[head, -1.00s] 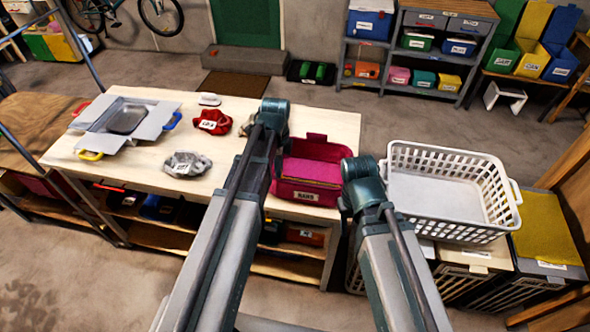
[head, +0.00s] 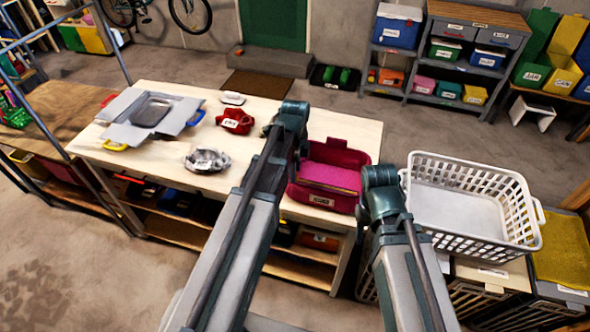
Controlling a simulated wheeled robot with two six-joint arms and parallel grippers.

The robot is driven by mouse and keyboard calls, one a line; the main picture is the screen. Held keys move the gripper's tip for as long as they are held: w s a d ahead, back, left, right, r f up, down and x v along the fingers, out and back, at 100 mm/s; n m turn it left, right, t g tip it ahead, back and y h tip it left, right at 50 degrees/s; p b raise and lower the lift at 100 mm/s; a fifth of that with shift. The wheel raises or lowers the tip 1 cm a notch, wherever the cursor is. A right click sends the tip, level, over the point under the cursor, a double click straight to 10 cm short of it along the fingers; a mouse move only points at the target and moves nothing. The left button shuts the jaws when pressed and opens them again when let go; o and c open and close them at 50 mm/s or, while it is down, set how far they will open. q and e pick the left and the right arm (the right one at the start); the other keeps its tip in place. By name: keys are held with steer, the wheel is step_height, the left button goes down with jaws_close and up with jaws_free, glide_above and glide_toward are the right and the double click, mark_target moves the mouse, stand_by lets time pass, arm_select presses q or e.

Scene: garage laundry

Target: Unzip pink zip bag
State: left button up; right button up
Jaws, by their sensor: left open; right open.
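The pink zip bag (head: 318,198) is a magenta, box-shaped bag with a white label on its front. It stands at the right end of the wooden table, with a raised rim around a lighter pink top panel. A yellowish line, possibly the zip, runs along that panel; a zip pull is too small to make out. My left gripper (head: 299,146) is at the bag's left side, mostly hidden behind its wrist. My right gripper (head: 364,212) is at the bag's right side, also mostly hidden. Both are open; contact with the bag cannot be told.
The wooden table (head: 240,187) also holds a grey tray with flaps (head: 152,112), a red bundle (head: 235,121), a silver bundle (head: 207,160) and a small white item (head: 232,98). A white laundry basket (head: 470,207) stands close to my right arm.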

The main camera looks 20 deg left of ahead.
arm_select(q)
steer(key=shift+r, duration=0.15)
step_height(320, 180, up, 14)
steer(key=p, duration=1.3)
steer(key=shift+f+p, duration=0.25)
steer(key=shift+p, duration=0.1)
steer(key=s+d+f+n+y+b, duration=0.1)
steer(key=s+d+f+n+b, duration=1.2)
steer(key=s, duration=0.3)
steer(key=shift+s+f+n+b, duration=0.15)
steer(key=shift+f+n+b, duration=0.3)
steer(key=shift+n, duration=0.15)
